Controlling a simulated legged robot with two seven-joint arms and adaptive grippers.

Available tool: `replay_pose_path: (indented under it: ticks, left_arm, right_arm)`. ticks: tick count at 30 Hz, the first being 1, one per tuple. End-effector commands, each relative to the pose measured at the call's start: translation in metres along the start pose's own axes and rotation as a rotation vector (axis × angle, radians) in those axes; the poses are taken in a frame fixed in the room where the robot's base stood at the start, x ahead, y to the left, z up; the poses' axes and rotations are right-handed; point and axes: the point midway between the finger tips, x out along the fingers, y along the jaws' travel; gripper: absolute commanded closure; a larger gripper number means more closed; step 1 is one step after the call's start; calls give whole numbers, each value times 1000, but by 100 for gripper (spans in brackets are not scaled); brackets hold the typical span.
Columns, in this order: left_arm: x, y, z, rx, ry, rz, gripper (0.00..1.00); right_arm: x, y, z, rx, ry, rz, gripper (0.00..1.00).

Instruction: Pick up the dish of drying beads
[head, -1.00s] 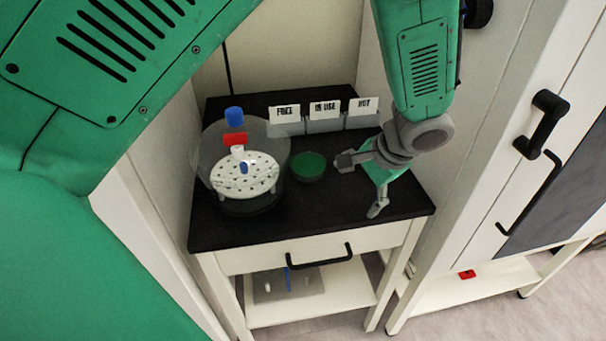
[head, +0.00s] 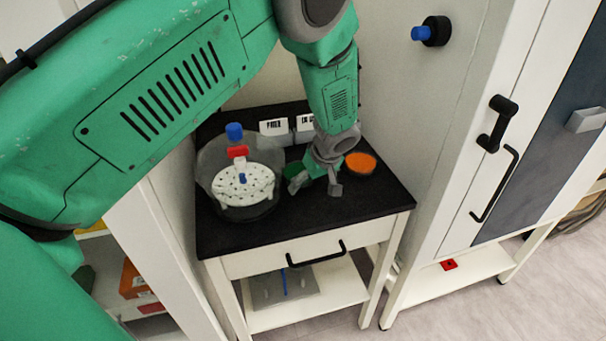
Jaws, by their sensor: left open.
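Two shallow round dishes stand on the black tabletop (head: 300,222): one with green contents (head: 293,170) and one with orange contents (head: 360,163). I cannot make out separate beads in either. My left gripper (head: 316,188) is open, pointing down between the two dishes. Its fingers and wrist cover most of the green dish; whether they touch it I cannot tell. The orange dish is just right of the wrist and mostly uncovered. My right gripper is not in view.
A clear glass vessel (head: 211,160) with a white perforated plate (head: 233,190) and a blue knob stands left of the gripper. Card holders (head: 275,139) stand at the back, partly behind my arm. A white cabinet with black handles (head: 497,125) is at the right. The tabletop's front is clear.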

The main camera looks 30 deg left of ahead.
Motion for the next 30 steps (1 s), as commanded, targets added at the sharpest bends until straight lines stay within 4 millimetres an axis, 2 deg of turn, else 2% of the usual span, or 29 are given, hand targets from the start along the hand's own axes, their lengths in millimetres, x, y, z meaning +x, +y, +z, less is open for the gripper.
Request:
replay_pose_path:
  ticks: [5,14,18,24,25,28,30]
  left_arm:
    - [4,0,-10,0,0,-3,11]
    - [18,2,-49,-1,5,-5,11]
    - [30,1,-48,3,3,-5,11]
    - [32,0,-49,2,3,-4,11]
    - [32,0,-49,2,3,-4,15]
    - [32,0,-49,2,3,-4,50]
    - [31,1,-49,2,3,-4,52]
  right_arm:
    - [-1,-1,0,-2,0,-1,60]
    - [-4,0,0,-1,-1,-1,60]
    - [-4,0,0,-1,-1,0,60]
    - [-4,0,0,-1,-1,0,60]
    - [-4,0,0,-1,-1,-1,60]
    - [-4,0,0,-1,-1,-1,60]
    - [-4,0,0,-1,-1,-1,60]
